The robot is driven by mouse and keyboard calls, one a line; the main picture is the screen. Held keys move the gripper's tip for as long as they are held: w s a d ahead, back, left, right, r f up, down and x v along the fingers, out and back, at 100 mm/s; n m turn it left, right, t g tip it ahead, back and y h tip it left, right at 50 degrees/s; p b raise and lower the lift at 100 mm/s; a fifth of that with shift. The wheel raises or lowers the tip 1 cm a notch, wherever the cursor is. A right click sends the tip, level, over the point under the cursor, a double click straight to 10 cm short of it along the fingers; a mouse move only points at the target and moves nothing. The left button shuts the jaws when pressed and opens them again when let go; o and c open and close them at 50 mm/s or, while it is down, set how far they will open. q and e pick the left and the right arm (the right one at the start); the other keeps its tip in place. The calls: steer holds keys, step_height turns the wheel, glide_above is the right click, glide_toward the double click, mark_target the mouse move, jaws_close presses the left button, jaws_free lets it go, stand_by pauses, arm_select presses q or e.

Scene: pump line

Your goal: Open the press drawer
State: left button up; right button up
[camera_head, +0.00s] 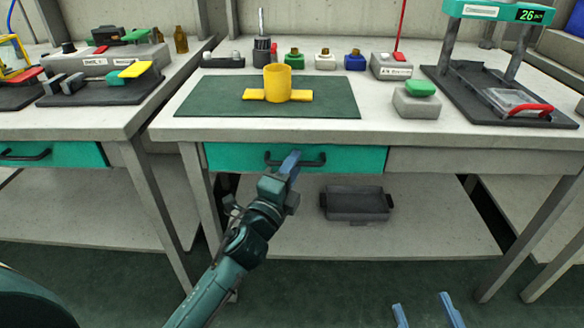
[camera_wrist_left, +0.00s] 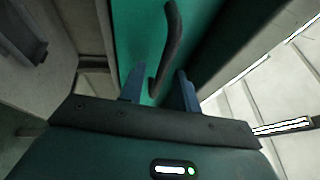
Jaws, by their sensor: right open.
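A teal drawer (camera_head: 355,158) with a black bar handle (camera_head: 312,162) is under the middle bench. It looks shut, its front in line with the bench edge. My right gripper (camera_head: 428,311) is open and empty at the bottom edge of the head view, away from the bench.
Another teal drawer (camera_head: 75,155) with a black handle is under the left bench. A yellow part (camera_head: 278,85) stands on a green mat (camera_head: 330,103) above the middle drawer. A press-like frame (camera_head: 450,75) stands at right. A dark tray (camera_head: 355,204) lies on the lower shelf.

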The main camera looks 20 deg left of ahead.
arm_select(q)
steer(key=shift+c, duration=0.4)
jaws_close()
steer(key=shift+s, duration=0.1)
arm_select(e)
steer(key=shift+s, duration=0.15)
